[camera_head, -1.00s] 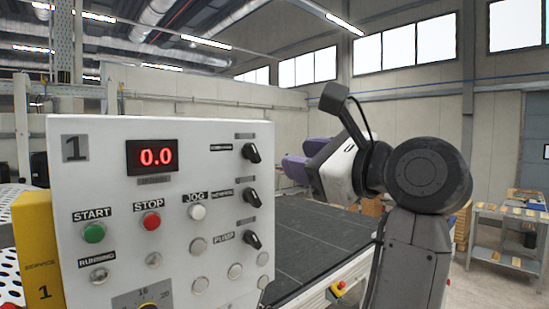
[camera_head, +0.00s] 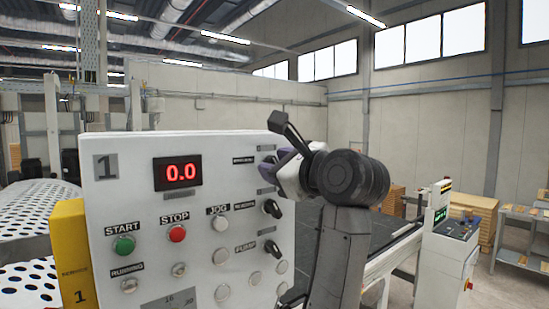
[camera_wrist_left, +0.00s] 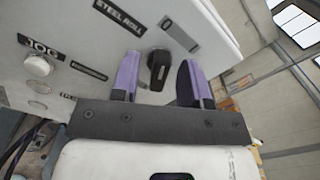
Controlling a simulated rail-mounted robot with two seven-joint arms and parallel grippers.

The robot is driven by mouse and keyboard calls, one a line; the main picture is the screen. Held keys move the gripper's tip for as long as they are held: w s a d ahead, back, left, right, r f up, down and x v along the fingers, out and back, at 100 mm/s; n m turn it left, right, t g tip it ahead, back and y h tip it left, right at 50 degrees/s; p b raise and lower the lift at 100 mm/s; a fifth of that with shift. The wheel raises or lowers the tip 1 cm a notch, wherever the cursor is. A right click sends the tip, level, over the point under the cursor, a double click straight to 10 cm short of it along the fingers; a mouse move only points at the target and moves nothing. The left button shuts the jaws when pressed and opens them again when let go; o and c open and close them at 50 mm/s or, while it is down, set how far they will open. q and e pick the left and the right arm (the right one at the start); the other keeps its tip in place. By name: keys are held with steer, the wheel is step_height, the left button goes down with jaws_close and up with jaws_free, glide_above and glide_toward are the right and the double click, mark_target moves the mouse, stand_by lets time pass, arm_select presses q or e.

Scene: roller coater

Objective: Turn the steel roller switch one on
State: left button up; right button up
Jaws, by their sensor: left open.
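The white control panel (camera_head: 135,190) has a column of black rotary switches on its right side. The top switch (camera_head: 268,159) is partly covered by my left gripper (camera_head: 284,167), in front of the panel's right edge. In the left wrist view, a black switch knob (camera_wrist_left: 159,68) lies between the two purple fingers of my open left gripper (camera_wrist_left: 157,80). The knob shows gaps to both fingers there. A "STEEL ROLL" label (camera_wrist_left: 120,15) is up and left of the knob, and a plate marked 0 (camera_wrist_left: 180,35) is above it. My right gripper is not in view.
The red display (camera_head: 181,173) reads 0.0. A green START button (camera_head: 124,245), a red STOP button (camera_head: 177,233) and a white JOG button (camera_head: 220,224) are left of the switches. A machine with a dark bed (camera_head: 385,229) stands behind my arm.

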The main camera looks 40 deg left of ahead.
arm_select(q)
steer(key=shift+w+a, duration=0.1)
steer(key=shift+a, duration=0.45)
jaws_close()
